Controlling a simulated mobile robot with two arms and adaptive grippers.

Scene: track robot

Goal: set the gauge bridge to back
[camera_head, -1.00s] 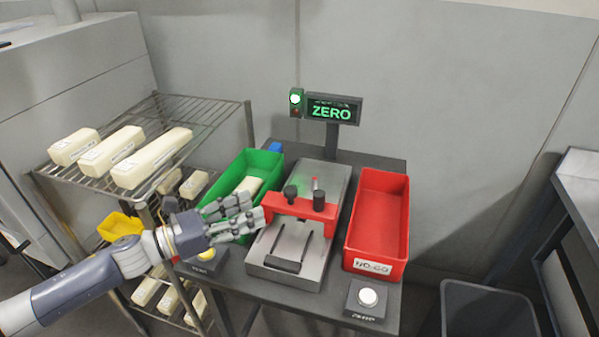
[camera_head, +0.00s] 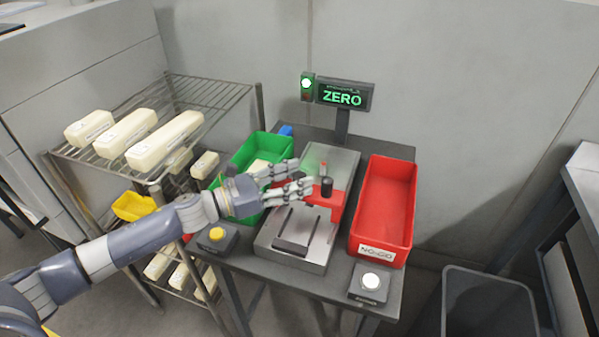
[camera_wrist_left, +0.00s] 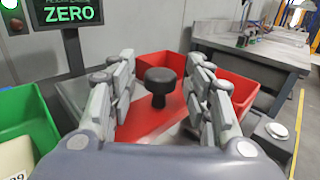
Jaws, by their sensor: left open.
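The red gauge bridge (camera_head: 334,201) spans the grey metal gauge base (camera_head: 302,247) on the small table. A black knob (camera_head: 326,187) stands up from the bridge. My left gripper (camera_head: 302,179) reaches in from the left at the bridge and hides its left part. In the left wrist view the open fingers (camera_wrist_left: 158,95) stand on either side of a black knob (camera_wrist_left: 160,82) on the red bridge (camera_wrist_left: 150,122), with gaps between fingers and knob. The display (camera_head: 343,95) reads ZERO, with a green lamp (camera_head: 306,84) lit beside it. My right gripper is not seen.
A green bin (camera_head: 256,153) is left of the gauge and a red NO-GO bin (camera_head: 384,212) right. A yellow button (camera_head: 217,233) and a white button (camera_head: 371,279) sit at the table front. A wire rack (camera_head: 215,95) with pale blocks stands left. A dark bin (camera_head: 487,300) stands right.

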